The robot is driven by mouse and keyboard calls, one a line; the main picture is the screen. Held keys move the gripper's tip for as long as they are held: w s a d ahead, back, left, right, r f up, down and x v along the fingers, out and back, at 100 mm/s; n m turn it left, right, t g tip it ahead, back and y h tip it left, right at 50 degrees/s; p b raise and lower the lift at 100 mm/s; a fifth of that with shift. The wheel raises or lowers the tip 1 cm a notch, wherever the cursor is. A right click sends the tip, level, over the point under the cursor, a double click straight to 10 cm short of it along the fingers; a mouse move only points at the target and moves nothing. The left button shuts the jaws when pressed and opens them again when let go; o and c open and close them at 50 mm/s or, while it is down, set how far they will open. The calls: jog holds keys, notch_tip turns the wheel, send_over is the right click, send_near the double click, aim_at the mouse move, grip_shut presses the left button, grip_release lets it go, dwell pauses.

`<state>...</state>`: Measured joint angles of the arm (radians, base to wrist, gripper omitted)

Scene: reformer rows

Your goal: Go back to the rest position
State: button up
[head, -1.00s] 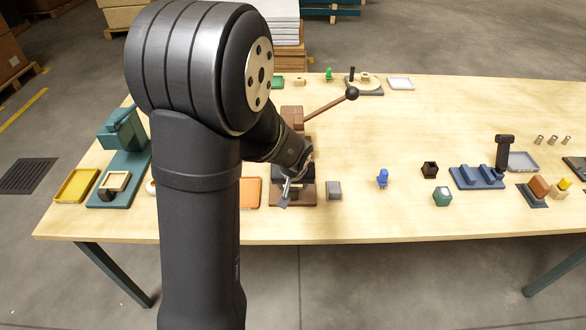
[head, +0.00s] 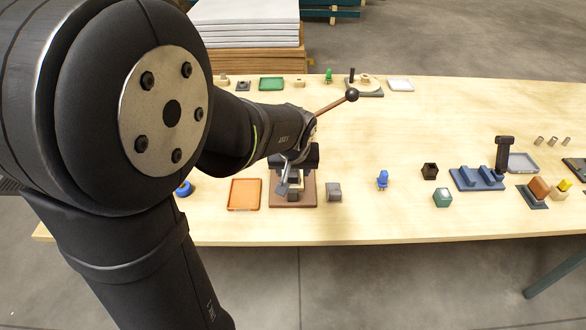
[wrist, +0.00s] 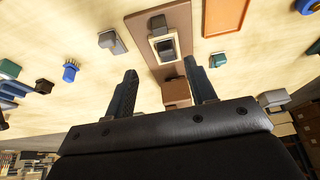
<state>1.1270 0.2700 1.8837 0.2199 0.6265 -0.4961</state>
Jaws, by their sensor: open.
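My gripper (head: 287,180) is over the brown press base (head: 307,195) in the head view, partly hidden by my own wrist. In the wrist view my gripper (wrist: 160,88) shows its two dark fingers apart with nothing between them. Beyond them lies the brown base (wrist: 176,18) with a grey block and a light-rimmed dark piece on it. The lever with a black ball (head: 352,95) sticks out to the right behind my wrist. Whether the fingers touch anything cannot be told from the head view, but they look clear in the wrist view.
An orange tray (head: 244,194) lies left of the base and a grey block (head: 333,191) right of it. Further right are a blue figure (head: 382,179), a dark cup (head: 430,171) and a blue fixture (head: 477,178). The table's middle back is mostly free.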

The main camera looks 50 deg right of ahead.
aim_at(293, 190)
dwell(0.4)
jog(key=x, duration=1.7)
jog(key=v, duration=1.5)
dwell(0.4)
